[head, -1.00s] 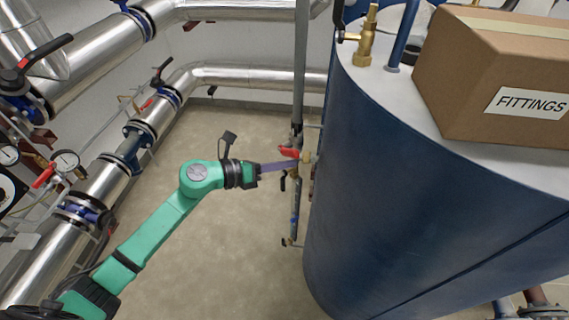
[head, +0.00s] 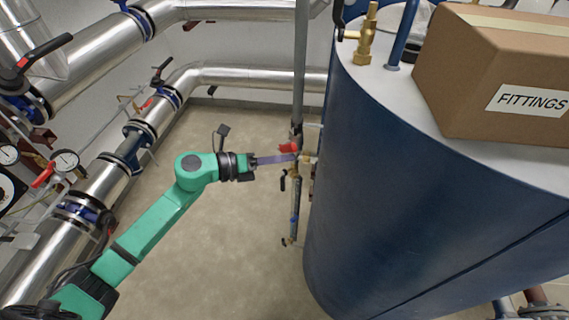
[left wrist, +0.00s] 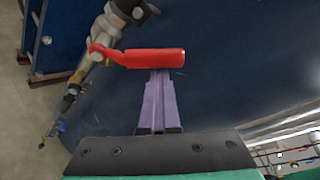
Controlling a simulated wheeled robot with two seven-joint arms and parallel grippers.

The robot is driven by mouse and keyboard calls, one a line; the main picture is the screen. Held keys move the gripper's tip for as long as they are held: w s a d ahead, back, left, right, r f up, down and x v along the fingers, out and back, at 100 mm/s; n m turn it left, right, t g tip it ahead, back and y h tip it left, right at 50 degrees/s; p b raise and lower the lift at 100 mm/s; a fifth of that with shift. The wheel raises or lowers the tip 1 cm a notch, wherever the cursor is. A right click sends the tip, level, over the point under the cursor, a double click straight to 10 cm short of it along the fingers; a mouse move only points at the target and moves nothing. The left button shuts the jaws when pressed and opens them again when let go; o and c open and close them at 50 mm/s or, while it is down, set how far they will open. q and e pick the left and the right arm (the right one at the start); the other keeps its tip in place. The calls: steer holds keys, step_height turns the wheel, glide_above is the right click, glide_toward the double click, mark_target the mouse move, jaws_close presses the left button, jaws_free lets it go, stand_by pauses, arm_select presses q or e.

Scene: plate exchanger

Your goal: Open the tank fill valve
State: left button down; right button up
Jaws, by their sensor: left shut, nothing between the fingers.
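The valve's red lever handle (head: 288,148) sits on the thin vertical pipe beside the blue tank (head: 420,190). In the left wrist view the red handle (left wrist: 150,58) lies across the picture, its pivot end at the left. My left gripper (head: 292,159) is shut with its purple fingers together and empty. The fingertips are at the handle in the head view. In the left wrist view the closed fingers (left wrist: 160,75) end at the handle's near side, seemingly touching it. The handle is not between the fingers. My right gripper is not in view.
A cardboard box marked FITTINGS (head: 500,75) and a brass fitting (head: 367,40) stand on the tank top. Silver pipes (head: 240,77) with other valves and gauges (head: 65,162) run along the left and back. The floor (head: 215,245) between is clear.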

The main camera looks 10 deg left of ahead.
mark_target(285, 146)
arm_select(q)
steer(key=shift+w+a+r+n+h+b, duration=0.2)
steer(key=shift+w+a+r+n+h, duration=0.15)
steer(key=shift+r+n, duration=0.3)
steer(key=shift+w+a+r+n+h+b, duration=0.15)
steer(key=shift+w+a+r+n+h, duration=0.2)
steer(key=shift+n, duration=0.5)
steer(key=shift+r, duration=0.1)
